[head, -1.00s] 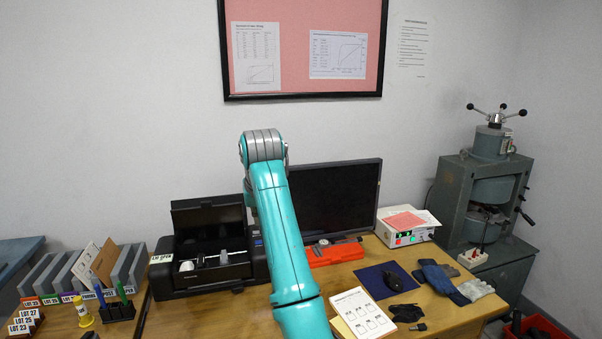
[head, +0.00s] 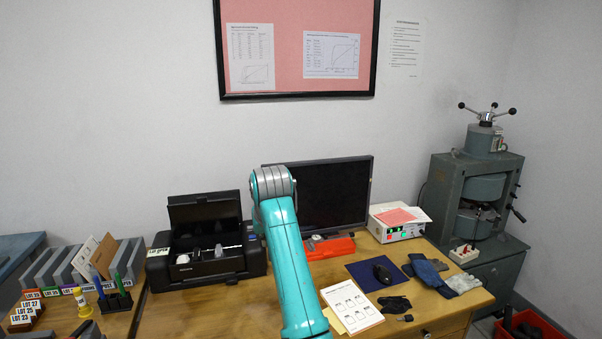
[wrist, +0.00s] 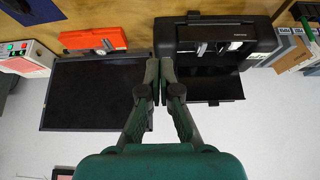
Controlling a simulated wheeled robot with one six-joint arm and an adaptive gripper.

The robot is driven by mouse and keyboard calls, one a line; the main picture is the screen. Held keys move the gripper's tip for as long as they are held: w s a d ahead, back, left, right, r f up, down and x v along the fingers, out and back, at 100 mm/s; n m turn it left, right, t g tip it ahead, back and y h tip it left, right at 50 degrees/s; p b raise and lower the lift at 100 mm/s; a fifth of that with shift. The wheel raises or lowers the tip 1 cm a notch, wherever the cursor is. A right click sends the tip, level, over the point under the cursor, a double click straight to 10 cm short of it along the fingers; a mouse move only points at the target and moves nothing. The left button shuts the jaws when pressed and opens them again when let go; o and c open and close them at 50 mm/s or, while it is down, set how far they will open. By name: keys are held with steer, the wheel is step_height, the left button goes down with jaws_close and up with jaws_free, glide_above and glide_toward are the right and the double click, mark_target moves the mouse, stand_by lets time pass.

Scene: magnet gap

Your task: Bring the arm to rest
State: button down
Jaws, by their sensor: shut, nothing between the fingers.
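My teal arm rises over the desk in the head view, its grey elbow in front of the monitor's left edge. My gripper (wrist: 159,72) shows in the wrist view, with its two dark fingers together and nothing between them. In that view, which looks upside down, the fingertips lie between the black monitor (wrist: 95,95) and the open black printer-like box (wrist: 215,40). The gripper is apart from both as far as I can see. In the head view the gripper itself is hidden behind the arm.
On the desk (head: 215,310) are the open black box (head: 207,270), monitor (head: 335,195), red case (head: 330,248), white instrument (head: 398,228), mouse pad (head: 365,277), a notepad (head: 350,305) and gloves (head: 428,272). Lot racks (head: 75,275) stand left, a grey press (head: 475,195) right.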

steer(key=s+d+f+t, duration=0.1)
steer(key=s+d+f, duration=0.15)
steer(key=f, duration=0.55)
steer(key=s+d+f, duration=0.2)
steer(key=d+f, duration=0.1)
steer(key=f, duration=0.6)
steer(key=s+d+f+t, duration=0.1)
steer(key=s+d+f, duration=0.15)
steer(key=f, duration=0.55)
steer(key=s+d+f+m+t, duration=0.1)
steer(key=s+d+f, duration=0.4)
steer(key=s+f, duration=0.3)
steer(key=s+d+f+t, duration=0.1)
steer(key=s+d+f, duration=0.45)
steer(key=s, duration=0.45)
steer(key=s+d+m+t, duration=0.1)
steer(key=s+d, duration=0.2)
steer(key=s, duration=0.8)
steer(key=s+d+t, duration=0.2)
steer(key=s+d, duration=0.1)
steer(key=s, duration=0.9)
steer(key=s+d+r+m+t+h, duration=0.1)
steer(key=s+d+r+t, duration=0.1)
steer(key=s+r, duration=1.5)
steer(key=shift+s+d+r+h, duration=0.2)
steer(key=shift+s+d+h, duration=0.1)
steer(key=shift+s+d, duration=0.1)
